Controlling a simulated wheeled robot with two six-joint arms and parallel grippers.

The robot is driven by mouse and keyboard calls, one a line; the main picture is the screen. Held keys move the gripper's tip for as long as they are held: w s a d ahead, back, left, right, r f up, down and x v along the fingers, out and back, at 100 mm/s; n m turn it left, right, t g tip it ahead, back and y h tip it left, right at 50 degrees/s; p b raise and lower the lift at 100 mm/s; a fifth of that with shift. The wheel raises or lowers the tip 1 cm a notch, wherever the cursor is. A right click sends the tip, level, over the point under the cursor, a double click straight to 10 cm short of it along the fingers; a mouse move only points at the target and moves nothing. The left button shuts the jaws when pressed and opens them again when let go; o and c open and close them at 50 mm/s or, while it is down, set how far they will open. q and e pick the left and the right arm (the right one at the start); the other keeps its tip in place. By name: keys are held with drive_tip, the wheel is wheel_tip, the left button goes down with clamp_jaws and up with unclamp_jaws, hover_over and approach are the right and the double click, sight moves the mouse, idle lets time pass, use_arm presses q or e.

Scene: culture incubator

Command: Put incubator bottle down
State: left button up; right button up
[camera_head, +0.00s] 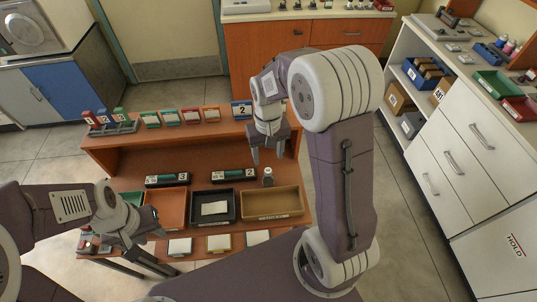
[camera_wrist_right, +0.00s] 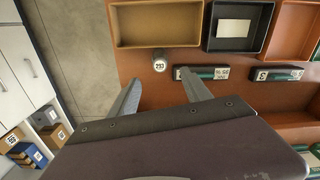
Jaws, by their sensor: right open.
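A small bottle with a pale cap and a label (camera_head: 268,177) stands upright on the brown desk (camera_head: 225,165), just behind the tan tray. In the right wrist view the same bottle (camera_wrist_right: 159,63) shows its round top, marked 293. My right gripper (camera_head: 268,158) points down behind the bottle. Its two fingers (camera_wrist_right: 160,77) are spread apart, with nothing between them; the bottle appears just past the tips, apart from them. My left gripper (camera_head: 150,252) is low at the desk's left front, and its finger opening is unclear.
A tan tray (camera_head: 300,203), a black tray (camera_head: 232,210) and an orange tray (camera_head: 178,191) line the desk front. Dark numbered blocks marked 2 (camera_head: 233,175) and 3 (camera_head: 167,181) sit behind them. Colored bins stand on the raised back shelf. White drawers (camera_head: 455,160) stand at right.

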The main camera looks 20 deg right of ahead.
drive_tip(key=s+a+f+t, duration=0.1)
drive_tip(key=s, duration=1)
drive_tip(key=shift+f+n, duration=0.2)
drive_tip(key=shift+n, duration=0.2)
drive_tip(key=shift+o, duration=0.4)
drive_tip(key=shift+s+a, duration=0.1)
drive_tip(key=m+b, duration=0.2)
drive_tip(key=m, duration=0.3)
hover_over(268, 171)
drive_tip(key=s, duration=0.3)
drive_tip(key=shift+g, duration=0.5)
drive_tip(key=w+f, duration=0.1)
drive_tip(key=f, duration=0.1)
drive_tip(key=w+f, duration=0.1)
drive_tip(key=f, duration=0.1)
drive_tip(key=w+f+b, duration=0.1)
drive_tip(key=shift+w+a+f, duration=0.1)
drive_tip(key=shift+f, duration=0.3)
drive_tip(key=f, duration=0.3)
drive_tip(key=shift+s+f, duration=0.1)
drive_tip(key=shift+s, duration=0.2)
drive_tip(key=shift+w+f, duration=0.2)
drive_tip(key=shift+f, duration=0.2)
wheel_tip(268, 171, down, 4)
drive_tip(key=shift+f+b, duration=0.1)
drive_tip(key=shift+b, duration=0.2)
drive_tip(key=shift+w+f, duration=0.1)
drive_tip(key=shift+f, duration=0.2)
clamp_jaws()
drive_tip(key=shift+r, duration=0.15)
